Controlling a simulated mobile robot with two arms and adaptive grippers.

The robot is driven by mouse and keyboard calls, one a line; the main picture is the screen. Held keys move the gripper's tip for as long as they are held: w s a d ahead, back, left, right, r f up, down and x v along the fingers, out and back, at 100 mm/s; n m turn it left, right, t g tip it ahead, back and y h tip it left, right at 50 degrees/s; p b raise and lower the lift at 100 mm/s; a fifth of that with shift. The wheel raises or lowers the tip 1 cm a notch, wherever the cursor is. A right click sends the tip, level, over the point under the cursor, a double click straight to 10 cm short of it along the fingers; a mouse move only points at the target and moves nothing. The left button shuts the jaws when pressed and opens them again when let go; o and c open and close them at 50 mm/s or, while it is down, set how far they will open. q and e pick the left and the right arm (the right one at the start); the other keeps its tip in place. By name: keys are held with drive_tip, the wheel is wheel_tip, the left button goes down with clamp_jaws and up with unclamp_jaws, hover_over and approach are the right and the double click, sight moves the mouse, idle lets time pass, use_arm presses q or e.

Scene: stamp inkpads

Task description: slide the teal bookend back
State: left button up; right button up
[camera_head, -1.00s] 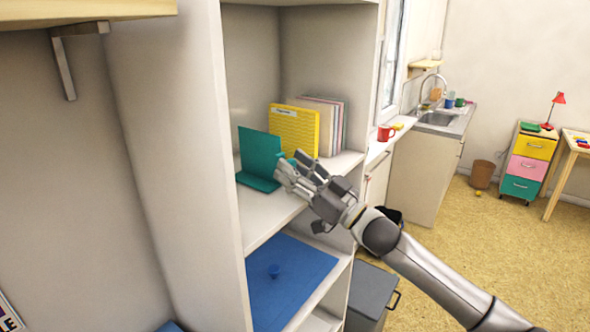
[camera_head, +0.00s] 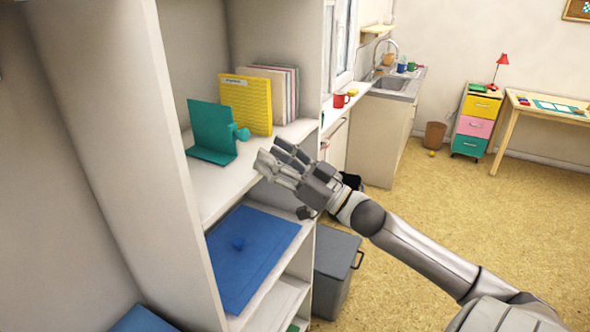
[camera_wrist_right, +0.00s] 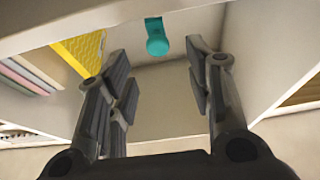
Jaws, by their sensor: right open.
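The teal bookend (camera_head: 211,130) stands upright on the upper shelf, its flat foot toward the shelf's front and a round teal knob (camera_head: 241,133) on its right side. The yellow folder (camera_head: 246,103) stands close to the right of it. My right gripper (camera_head: 270,168) is open and empty in front of the shelf's edge, apart from the bookend. In the right wrist view the two fingers (camera_wrist_right: 160,85) are spread, with the teal knob (camera_wrist_right: 157,40) beyond them, between the fingertips. My left gripper is not in view.
Several thin pastel files (camera_head: 280,92) stand right of the yellow folder. A blue mat (camera_head: 250,265) with a small blue knob covers the lower shelf. The shelf's left side wall (camera_head: 115,120) rises close to the bookend. A grey bin (camera_head: 336,270) stands on the floor.

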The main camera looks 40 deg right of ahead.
drive_tip(key=shift+v, duration=2.5)
drive_tip(key=shift+d, duration=0.1)
